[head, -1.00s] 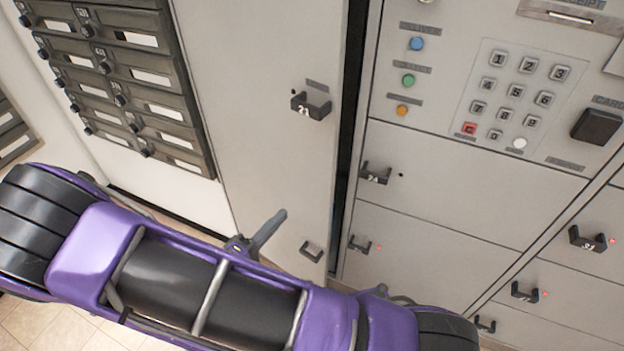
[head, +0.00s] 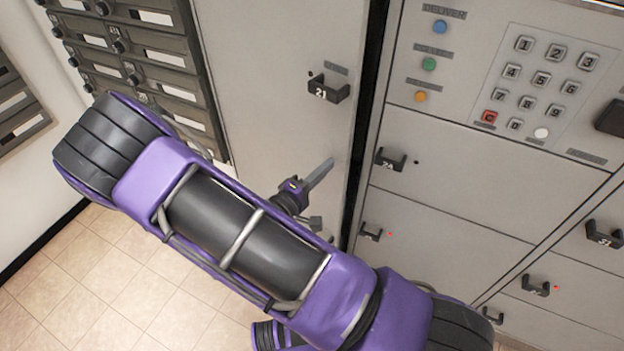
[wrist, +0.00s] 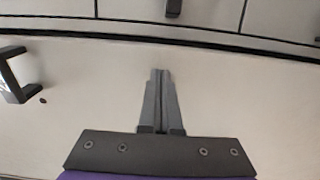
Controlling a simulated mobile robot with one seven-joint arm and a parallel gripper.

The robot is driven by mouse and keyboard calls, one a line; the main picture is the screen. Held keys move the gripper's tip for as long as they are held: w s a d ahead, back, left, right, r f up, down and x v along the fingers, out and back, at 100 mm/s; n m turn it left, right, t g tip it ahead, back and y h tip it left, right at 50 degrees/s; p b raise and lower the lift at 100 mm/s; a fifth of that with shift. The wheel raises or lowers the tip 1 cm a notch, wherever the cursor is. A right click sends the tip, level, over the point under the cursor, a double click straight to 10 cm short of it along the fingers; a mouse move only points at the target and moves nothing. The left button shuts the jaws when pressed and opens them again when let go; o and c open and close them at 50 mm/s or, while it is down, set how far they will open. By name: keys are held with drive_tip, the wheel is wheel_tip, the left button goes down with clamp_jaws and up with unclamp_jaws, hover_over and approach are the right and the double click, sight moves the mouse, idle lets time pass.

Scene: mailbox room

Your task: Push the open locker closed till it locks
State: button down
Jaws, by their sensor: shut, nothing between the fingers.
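The tall beige locker door marked 21 (head: 265,75) fills the middle of the head view, with a black handle (head: 328,88) near its right edge. A dark gap (head: 369,110) runs between that edge and the keypad cabinet. My gripper (head: 328,164) is shut and empty, below the handle and near the door's right edge. In the wrist view my gripper (wrist: 160,72) shows closed fingers over the pale door face (wrist: 95,85), with a black handle (wrist: 14,76) at far left. I cannot tell whether the fingertips touch the door. My arm hides the door's lower part.
The keypad cabinet (head: 480,195) stands to the right, with handled compartments, coloured buttons and a keypad (head: 540,80). Dark mailboxes (head: 150,60) are at upper left. Clear tiled floor (head: 110,280) shows at lower left.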

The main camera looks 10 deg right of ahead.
drive_tip(key=shift+w+d, duration=0.35)
